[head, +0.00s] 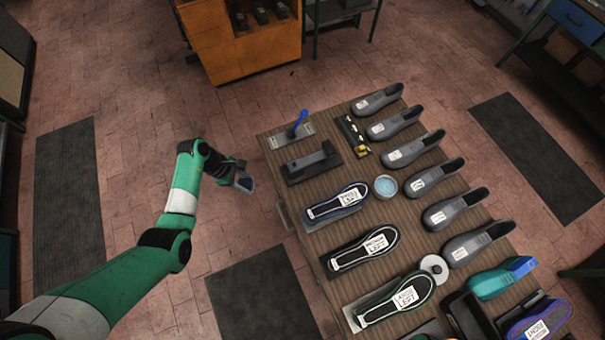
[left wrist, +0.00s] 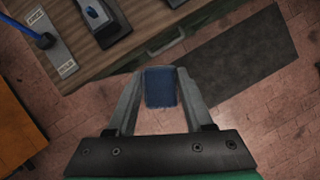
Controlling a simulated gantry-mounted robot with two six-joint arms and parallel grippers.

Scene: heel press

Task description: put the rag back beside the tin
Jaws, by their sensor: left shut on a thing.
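My left gripper (head: 243,180) is off the left edge of the workbench, over the brick floor. In the left wrist view, its two fingers (left wrist: 160,92) are shut on a small dark blue cloth, the rag (left wrist: 161,88). The rag also shows at the fingertips in the head view (head: 245,184). A small round tin (head: 386,187) with pale blue contents stands on the bench beside the top shoe sole, well to the right of the gripper. My right gripper is not in view.
The wooden bench (head: 268,140) holds shoe soles (head: 338,202), a row of grey shoes (head: 415,149), a dark press-like block (head: 312,162) and a blue-handled tool (head: 298,124) on a plate. A round white-rimmed item (head: 434,267) sits lower right. An orange cabinet (head: 240,50) stands behind.

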